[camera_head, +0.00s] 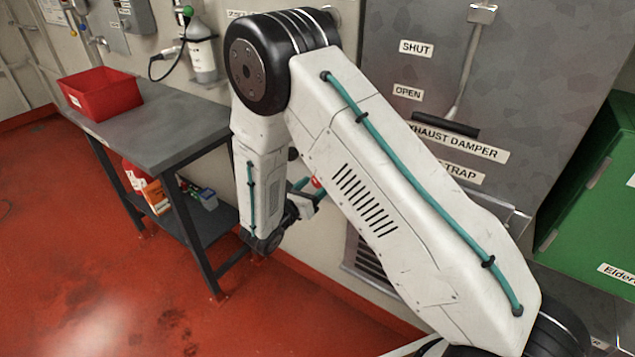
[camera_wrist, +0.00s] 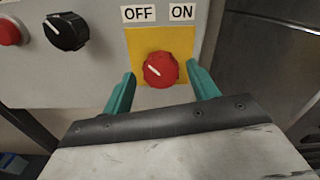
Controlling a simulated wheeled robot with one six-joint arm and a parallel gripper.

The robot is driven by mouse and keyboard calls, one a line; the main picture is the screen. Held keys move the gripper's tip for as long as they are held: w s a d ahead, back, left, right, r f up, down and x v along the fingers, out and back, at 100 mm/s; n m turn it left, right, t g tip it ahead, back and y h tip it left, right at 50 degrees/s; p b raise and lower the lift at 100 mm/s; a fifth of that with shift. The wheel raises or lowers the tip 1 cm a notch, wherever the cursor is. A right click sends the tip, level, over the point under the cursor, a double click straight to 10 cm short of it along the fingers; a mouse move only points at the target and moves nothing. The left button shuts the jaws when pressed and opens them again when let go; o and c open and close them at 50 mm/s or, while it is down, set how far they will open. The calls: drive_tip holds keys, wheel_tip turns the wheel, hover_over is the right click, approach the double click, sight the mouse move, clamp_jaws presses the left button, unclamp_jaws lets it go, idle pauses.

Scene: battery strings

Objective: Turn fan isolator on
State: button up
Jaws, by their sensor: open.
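A red rotary knob (camera_wrist: 161,70) sits on a yellow plate (camera_wrist: 180,40) in the wrist view, taken to be the fan isolator. Its white pointer line slants up and left, towards the OFF label (camera_wrist: 138,13); the ON label (camera_wrist: 181,12) is at the upper right. My gripper (camera_wrist: 160,69) is open, with one teal finger on each side of the knob. I cannot tell whether the fingers touch it. In the head view my gripper (camera_head: 305,188) is low by the wall, partly hidden behind my arm.
A black knob (camera_wrist: 66,31) and a red button (camera_wrist: 8,32) are left of the isolator on the same panel. The head view shows a grey workbench (camera_head: 165,125) with a red bin (camera_head: 102,93), and a grey damper cabinet (camera_head: 560,50).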

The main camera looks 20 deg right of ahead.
drive_tip(key=shift+x, duration=0.9)
drive_tip(key=c, duration=1)
